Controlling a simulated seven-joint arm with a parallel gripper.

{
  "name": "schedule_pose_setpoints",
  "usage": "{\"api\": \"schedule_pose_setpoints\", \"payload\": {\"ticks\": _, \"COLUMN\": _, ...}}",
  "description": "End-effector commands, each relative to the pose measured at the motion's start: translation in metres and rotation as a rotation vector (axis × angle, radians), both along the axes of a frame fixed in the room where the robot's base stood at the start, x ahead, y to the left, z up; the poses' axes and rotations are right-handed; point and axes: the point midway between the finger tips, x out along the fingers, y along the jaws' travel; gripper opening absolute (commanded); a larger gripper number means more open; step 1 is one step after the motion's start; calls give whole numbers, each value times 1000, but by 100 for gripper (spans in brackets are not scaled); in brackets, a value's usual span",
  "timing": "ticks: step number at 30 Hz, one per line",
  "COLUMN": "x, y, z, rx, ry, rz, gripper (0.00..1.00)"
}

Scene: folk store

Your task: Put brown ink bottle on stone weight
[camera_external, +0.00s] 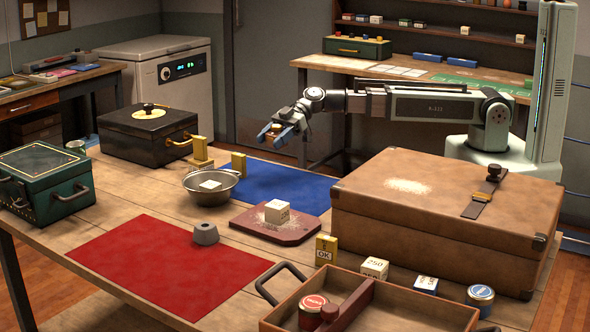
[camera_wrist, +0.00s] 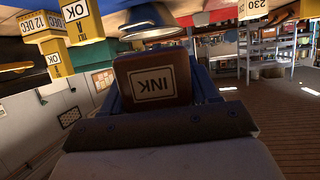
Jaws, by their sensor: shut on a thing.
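My gripper (camera_external: 273,135) is raised above the far side of the table, over the floor side of the blue mat. It is shut on the brown ink bottle (camera_wrist: 155,78), whose label reads INK upside down in the wrist view. In the external view only a little of the bottle (camera_external: 276,128) shows between the blue fingers. A grey tapered block (camera_external: 205,233), which looks like the stone weight, stands at the far right edge of the red mat. Its top is bare. My gripper is well away from it.
A metal bowl (camera_external: 213,187) with a pale block inside and a board (camera_external: 266,229) with a white cube stand mid-table. A brown suitcase (camera_external: 440,215) fills the right side; an open tray (camera_external: 385,312) is in front. The red mat (camera_external: 150,265) is otherwise clear.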

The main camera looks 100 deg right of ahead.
Motion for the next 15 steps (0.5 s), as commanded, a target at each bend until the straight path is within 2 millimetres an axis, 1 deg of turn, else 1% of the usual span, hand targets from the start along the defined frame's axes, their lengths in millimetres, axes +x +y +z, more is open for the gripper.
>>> {"api": "schedule_pose_setpoints", "payload": {"ticks": 1, "x": 1, "y": 16, "z": 1, "rx": 0, "ry": -1, "rz": 22, "gripper": 24}}
{"api": "schedule_pose_setpoints", "payload": {"ticks": 7, "x": 12, "y": 80, "z": 6, "rx": -1, "ry": -8, "rz": 114, "gripper": 24}}
{"api": "schedule_pose_setpoints", "payload": {"ticks": 11, "x": 29, "y": 122, "z": 11, "rx": -1, "ry": -14, "rz": 174, "gripper": 24}}
{"api": "schedule_pose_setpoints", "payload": {"ticks": 12, "x": 36, "y": 136, "z": 12, "rx": -1, "ry": -16, "rz": 193, "gripper": 24}}
{"api": "schedule_pose_setpoints", "payload": {"ticks": 14, "x": 47, "y": 156, "z": 15, "rx": -1, "ry": -18, "rz": 220, "gripper": 24}}
{"api": "schedule_pose_setpoints", "payload": {"ticks": 15, "x": 54, "y": 170, "z": 16, "rx": -1, "ry": -20, "rz": 238, "gripper": 24}}
